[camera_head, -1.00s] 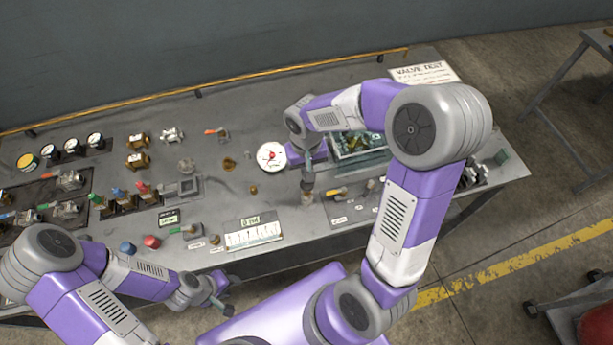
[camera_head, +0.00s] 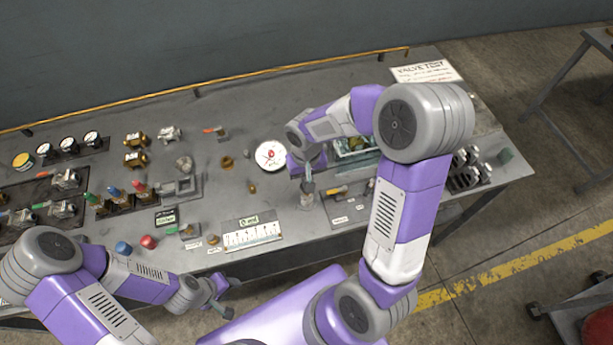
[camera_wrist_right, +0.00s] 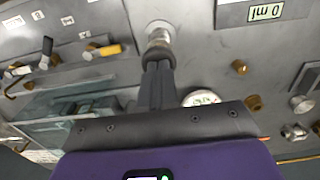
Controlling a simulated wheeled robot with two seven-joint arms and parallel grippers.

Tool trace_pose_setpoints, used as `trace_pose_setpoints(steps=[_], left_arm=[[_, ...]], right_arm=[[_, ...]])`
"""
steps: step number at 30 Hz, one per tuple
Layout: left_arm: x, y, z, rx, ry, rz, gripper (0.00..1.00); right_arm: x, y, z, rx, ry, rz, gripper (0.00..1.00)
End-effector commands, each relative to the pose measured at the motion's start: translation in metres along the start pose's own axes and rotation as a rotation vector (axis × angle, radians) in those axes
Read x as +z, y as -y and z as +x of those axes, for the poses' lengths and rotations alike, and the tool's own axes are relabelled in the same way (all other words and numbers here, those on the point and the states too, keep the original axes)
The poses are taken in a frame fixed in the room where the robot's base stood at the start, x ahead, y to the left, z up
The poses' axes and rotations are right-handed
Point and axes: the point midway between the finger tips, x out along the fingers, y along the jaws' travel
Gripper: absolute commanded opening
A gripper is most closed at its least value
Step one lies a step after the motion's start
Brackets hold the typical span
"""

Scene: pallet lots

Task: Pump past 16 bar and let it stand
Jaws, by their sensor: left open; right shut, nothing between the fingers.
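A round white gauge (camera_head: 270,154) with a red mark lies face up mid-bench; its reading is too small to tell. It also shows in the right wrist view (camera_wrist_right: 201,98), partly hidden by my gripper. My right gripper (camera_head: 307,187) is shut and empty, pointing down over a short silver cylinder fitting (camera_head: 306,200). In the right wrist view, its fingertips (camera_wrist_right: 158,66) are at the end of that fitting (camera_wrist_right: 159,34); whether they touch I cannot tell. A display reading about "0 ml" (camera_head: 249,220) stands above a white scale. My left gripper (camera_head: 221,300) is open, empty, at the bench's front edge.
An open green-lined bin (camera_head: 352,146) stands right of my right gripper. Valves with coloured handles (camera_head: 120,198) and red and blue knobs (camera_head: 149,241) fill the left. A "VALVE TEST" sign (camera_head: 424,72) lies at the back right. The bench's back middle is fairly clear.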

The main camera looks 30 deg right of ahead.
Motion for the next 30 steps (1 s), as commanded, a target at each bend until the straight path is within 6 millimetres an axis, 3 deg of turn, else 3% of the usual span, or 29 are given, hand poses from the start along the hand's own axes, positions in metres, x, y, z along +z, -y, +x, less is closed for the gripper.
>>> trace_pose_setpoints(steps=[1,3,17,23,27,30], left_arm=[[0.0,0.003,0.009,0.0,0.0,0.0,0.43],[0.0,0.005,0.013,0.0,0.0,0.0,0.43],[0.0,0.003,0.009,0.0,0.0,0.0,0.43],[0.0,-0.003,-0.009,0.0,0.0,0.0,0.43],[0.001,-0.009,-0.025,0.0,0.0,0.0,0.43],[0.001,-0.009,-0.024,0.0,0.0,0.0,0.43]], right_arm=[[0.001,0.0,0.011,0.0,0.002,-0.001,0.0],[0.0,0.0,0.016,0.0,0.002,-0.001,0.0],[0.003,0.0,0.014,0.001,0.009,-0.001,0.0],[0.002,0.001,-0.012,0.001,0.004,-0.004,0.0],[0.001,0.002,-0.039,0.0,-0.005,-0.005,0.0],[0.0,0.002,-0.062,-0.002,-0.01,-0.004,0.0]])
